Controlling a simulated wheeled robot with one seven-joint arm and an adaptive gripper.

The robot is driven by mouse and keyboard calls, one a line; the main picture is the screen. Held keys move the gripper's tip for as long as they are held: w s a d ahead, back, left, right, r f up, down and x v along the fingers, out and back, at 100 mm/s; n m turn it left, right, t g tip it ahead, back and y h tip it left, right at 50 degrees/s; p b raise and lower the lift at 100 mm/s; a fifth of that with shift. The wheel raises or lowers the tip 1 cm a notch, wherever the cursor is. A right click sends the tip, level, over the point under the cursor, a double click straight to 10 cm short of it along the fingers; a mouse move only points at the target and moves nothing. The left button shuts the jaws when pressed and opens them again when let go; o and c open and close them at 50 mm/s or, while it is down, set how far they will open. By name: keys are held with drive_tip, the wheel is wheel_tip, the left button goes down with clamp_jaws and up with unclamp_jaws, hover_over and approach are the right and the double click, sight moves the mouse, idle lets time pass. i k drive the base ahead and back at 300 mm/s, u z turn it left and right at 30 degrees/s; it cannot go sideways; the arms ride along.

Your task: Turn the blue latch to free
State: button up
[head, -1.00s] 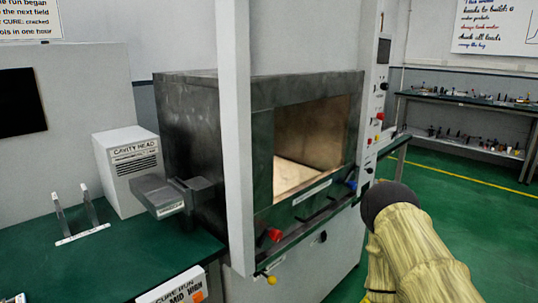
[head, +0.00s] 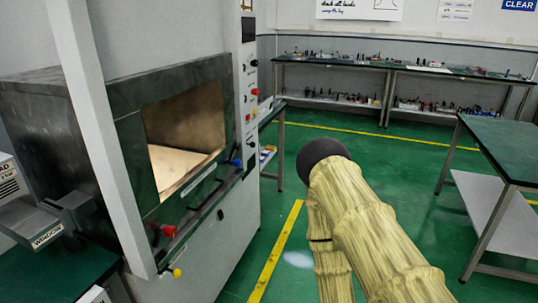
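The blue latch (head: 236,162) is a small knob at the right end of the ledge below the cabinet opening. It is small in the head view, and its exact turn angle is hard to tell. The cabinet (head: 125,105) has a dark metal body and an open front with a pale lit interior. A red knob (head: 167,230) sits at the left end of the same ledge. My sleeved arm is at the lower right, apart from the cabinet. My gripper is not in view.
A white post (head: 98,140) stands before the cabinet's left side. A yellow knob (head: 176,272) is low on the front. A control panel (head: 248,80) rises at the right. A table (head: 510,150) is at far right; shelves (head: 340,62) line the back. Green floor between is clear.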

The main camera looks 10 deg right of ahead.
sight(234, 160)
drive_tip(key=z, duration=0.1)
drive_tip(key=k, duration=1)
drive_tip(key=z, duration=0.9)
drive_tip(key=i, duration=0.95)
drive_tip(key=u, duration=0.7)
drive_tip(key=i, duration=0.9)
drive_tip(key=u, duration=0.9)
